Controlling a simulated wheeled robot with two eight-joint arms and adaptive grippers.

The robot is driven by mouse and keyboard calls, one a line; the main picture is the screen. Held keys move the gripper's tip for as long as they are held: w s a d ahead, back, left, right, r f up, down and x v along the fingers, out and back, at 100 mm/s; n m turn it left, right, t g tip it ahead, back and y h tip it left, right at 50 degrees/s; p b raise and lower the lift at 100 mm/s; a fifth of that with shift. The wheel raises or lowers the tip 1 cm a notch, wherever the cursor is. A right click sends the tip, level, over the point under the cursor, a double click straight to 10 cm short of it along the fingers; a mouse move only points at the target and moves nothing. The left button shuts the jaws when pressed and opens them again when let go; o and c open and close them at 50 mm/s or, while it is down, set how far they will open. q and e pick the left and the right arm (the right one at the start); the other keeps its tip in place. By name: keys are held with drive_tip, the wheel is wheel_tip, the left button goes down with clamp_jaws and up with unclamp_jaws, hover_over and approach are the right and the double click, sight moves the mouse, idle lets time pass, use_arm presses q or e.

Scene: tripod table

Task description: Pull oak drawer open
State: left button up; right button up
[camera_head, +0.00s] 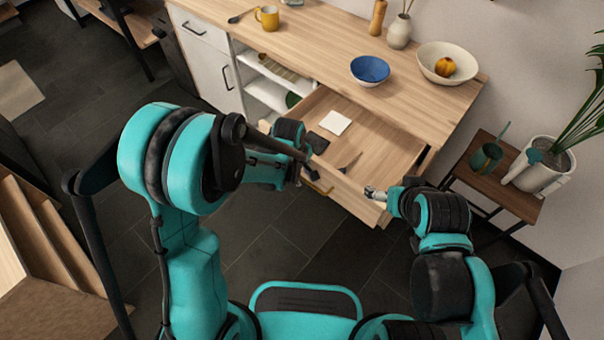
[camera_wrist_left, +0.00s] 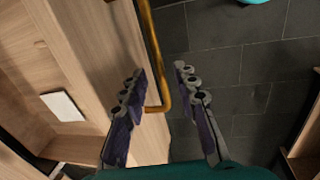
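The oak drawer (camera_head: 378,145) is pulled well out from under the wooden counter, showing its inside. Its brass bar handle (camera_head: 320,188) is on the front face, partly hidden by my left arm. In the left wrist view, the handle (camera_wrist_left: 153,45) runs between the two spread fingers of my left gripper (camera_wrist_left: 160,72), with gaps on both sides. My left gripper (camera_head: 308,172) is open at the drawer front in the head view. My right gripper (camera_head: 374,193) is by the drawer front's right end; its fingers are too small to judge, and contact is unclear.
In the drawer lie a white square (camera_head: 335,122), a dark flat item (camera_head: 317,142) and a dark utensil (camera_head: 350,162). A blue bowl (camera_head: 370,69) and a cream bowl (camera_head: 447,63) stand on the counter. A small plant table (camera_head: 508,198) stands right. Dark floor is clear before the drawer.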

use_arm(q)
wheel_tip(320, 180, up, 12)
drive_tip(key=s+a, duration=0.1)
drive_tip(key=shift+s+a, duration=0.2)
drive_tip(key=shift+s, duration=0.2)
idle(0.6)
drive_tip(key=s+a+r+m+t+y, duration=0.1)
drive_tip(key=s+a+r+m+t, duration=0.4)
drive_tip(key=s+a+m, duration=0.5)
drive_tip(key=shift+s+a+r+m, duration=0.4)
drive_tip(key=shift+s+a+r, duration=0.25)
drive_tip(key=shift+s+a, duration=0.55)
